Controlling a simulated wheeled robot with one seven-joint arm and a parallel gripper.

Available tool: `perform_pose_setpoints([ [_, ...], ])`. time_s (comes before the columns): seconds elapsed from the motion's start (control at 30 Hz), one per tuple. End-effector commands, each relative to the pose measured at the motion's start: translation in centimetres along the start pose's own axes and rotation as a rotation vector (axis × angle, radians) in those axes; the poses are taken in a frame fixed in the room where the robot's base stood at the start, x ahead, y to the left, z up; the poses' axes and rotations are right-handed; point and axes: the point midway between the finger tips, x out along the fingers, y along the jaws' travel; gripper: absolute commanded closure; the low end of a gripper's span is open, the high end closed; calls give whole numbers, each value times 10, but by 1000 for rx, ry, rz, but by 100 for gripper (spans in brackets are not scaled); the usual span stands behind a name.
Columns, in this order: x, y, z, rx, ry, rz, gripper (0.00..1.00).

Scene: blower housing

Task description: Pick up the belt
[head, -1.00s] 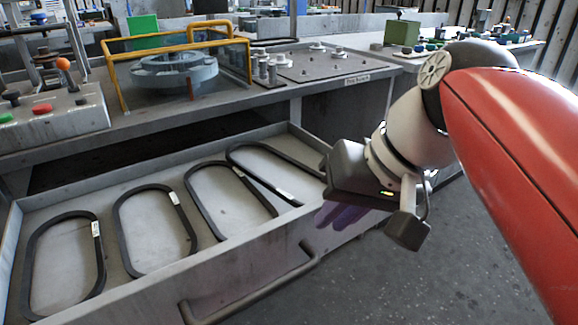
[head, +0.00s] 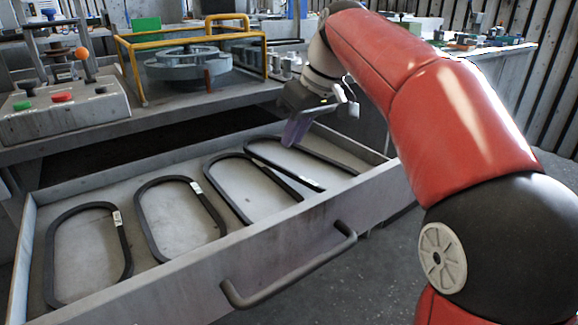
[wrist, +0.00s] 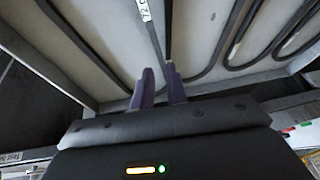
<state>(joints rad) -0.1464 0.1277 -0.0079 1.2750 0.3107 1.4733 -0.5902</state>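Several black oval belts lie flat in an open grey drawer (head: 300,232). The rightmost belt (head: 325,158) lies at a slant, and my gripper (head: 292,140) hangs over its far end. The other belts are the one beside it (head: 232,198), a middle one (head: 140,222) and the leftmost one (head: 52,262). White labels show on the belts. In the wrist view, my gripper (wrist: 161,80) has two purple fingers with a narrow gap between them. A labelled belt strip (wrist: 152,42) runs past the fingertips. I see no belt gripped; whether the fingers touch one is unclear.
The drawer's handle (head: 290,275) sticks out in front. Above the drawer, a workbench carries a yellow-framed guard (head: 190,40) around a grey round housing (head: 188,66). A button box (head: 62,105) stands at the left. Open floor lies to the right.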

Motion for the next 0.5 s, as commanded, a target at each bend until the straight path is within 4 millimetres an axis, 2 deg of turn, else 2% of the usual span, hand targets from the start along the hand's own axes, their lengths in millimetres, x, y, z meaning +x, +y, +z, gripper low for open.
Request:
perform_pose_setpoints([
  [0.37, 44, 3, 0, -16, -5, 3, 85],
  [0.5, 66, 4, 2, -15, -5, 3, 85],
])
